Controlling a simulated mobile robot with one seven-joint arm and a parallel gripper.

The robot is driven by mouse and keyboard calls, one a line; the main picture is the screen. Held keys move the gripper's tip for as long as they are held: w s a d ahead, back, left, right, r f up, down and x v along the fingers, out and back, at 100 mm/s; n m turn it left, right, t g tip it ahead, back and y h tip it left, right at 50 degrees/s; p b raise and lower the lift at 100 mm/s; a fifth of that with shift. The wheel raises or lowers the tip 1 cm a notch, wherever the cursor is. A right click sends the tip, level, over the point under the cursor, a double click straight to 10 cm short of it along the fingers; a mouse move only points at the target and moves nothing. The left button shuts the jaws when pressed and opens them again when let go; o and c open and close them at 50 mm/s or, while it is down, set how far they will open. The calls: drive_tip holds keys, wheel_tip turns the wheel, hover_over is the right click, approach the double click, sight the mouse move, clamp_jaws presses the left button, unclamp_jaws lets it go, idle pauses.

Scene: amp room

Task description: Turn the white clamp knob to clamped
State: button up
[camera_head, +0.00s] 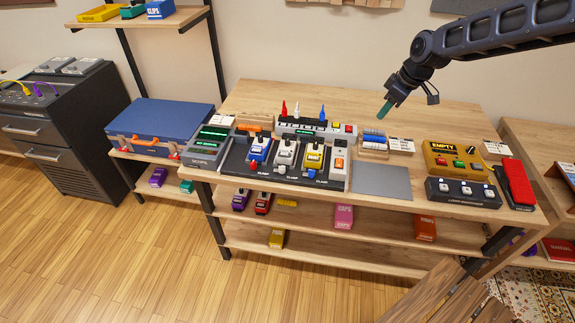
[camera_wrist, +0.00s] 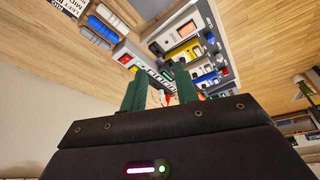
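A dark pedal board (camera_head: 235,163) on the workbench holds a blue, a white (camera_head: 285,152) and a yellow pedal in a row, with "CLAMP" labels along its front edge. A small knob (camera_head: 281,169) shows at the front of the white pedal; its setting is too small to read. The white pedal also shows in the wrist view (camera_wrist: 201,67), between the yellow and blue ones. My gripper (camera_head: 384,111) is above the bench, right of and behind the board, apart from it. In the wrist view its green fingers (camera_wrist: 158,92) stand apart with nothing between them.
Behind the pedals stands a box (camera_head: 316,129) with red, white and blue upright pieces. A white unit with an orange part (camera_head: 339,158) is right of the yellow pedal. A grey mat (camera_head: 382,182) lies clear farther right. A scope (camera_head: 207,145) is left.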

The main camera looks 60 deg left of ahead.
drive_tip(key=s+a+f+n+g, duration=0.1)
drive_tip(key=s+a+f+n, duration=0.1)
drive_tip(key=s+a+f, duration=0.3)
drive_tip(key=s+a+f+n, duration=0.1)
drive_tip(key=s+a+f, duration=0.1)
drive_tip(key=s+a, duration=0.35)
drive_tip(key=n+g, duration=0.1)
drive_tip(key=n, duration=0.1)
approach(279, 169)
drive_tip(key=x, duration=0.5)
drive_tip(key=w+x, duration=0.1)
drive_tip(key=x, duration=0.2)
clamp_jaws()
